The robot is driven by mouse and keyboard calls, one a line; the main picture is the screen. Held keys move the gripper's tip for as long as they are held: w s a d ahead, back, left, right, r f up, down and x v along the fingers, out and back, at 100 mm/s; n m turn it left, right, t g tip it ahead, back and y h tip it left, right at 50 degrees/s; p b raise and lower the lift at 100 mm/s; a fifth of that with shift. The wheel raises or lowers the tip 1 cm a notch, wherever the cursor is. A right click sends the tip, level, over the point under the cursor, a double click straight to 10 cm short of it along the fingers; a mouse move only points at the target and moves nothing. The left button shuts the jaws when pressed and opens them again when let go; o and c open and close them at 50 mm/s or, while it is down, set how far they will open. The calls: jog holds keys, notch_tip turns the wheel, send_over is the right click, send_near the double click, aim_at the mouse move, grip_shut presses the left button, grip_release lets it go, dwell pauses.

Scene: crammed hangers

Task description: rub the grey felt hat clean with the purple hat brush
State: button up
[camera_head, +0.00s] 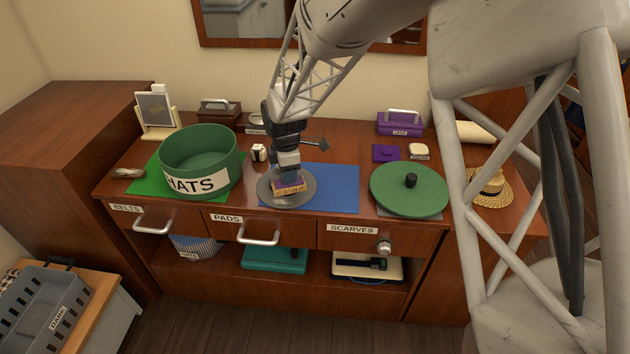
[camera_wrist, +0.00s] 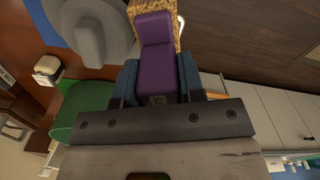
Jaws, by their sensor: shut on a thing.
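The grey felt hat (camera_head: 305,200) lies on a blue mat (camera_head: 335,188) on the dresser top. Its crown is mostly hidden behind my gripper in the head view; its brim and crown show at the upper left of the wrist view (camera_wrist: 88,30). My gripper (camera_head: 289,174) points down over the hat, shut on the purple hat brush (camera_wrist: 155,50). The brush's tan bristle block (camera_head: 290,188) shows below its purple top, over the hat. I cannot tell whether the bristles touch the felt.
A green round box (camera_head: 200,148) labelled HATS stands on a green mat to the left. A green lid (camera_head: 410,192) with a black knob lies to the right. A purple case (camera_head: 400,126) and a straw hat (camera_head: 493,190) are farther right. Labelled drawers with handles face the front.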

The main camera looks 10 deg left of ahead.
jog(key=shift+w+a+r, duration=0.1)
jog(key=shift+w+a, duration=0.1)
jog(key=shift+a, duration=0.85)
jog(key=shift+w+a+r, duration=0.1)
jog(key=shift+w+a, duration=0.1)
jog(key=shift+a, duration=0.8)
jog(key=shift+f, duration=0.2)
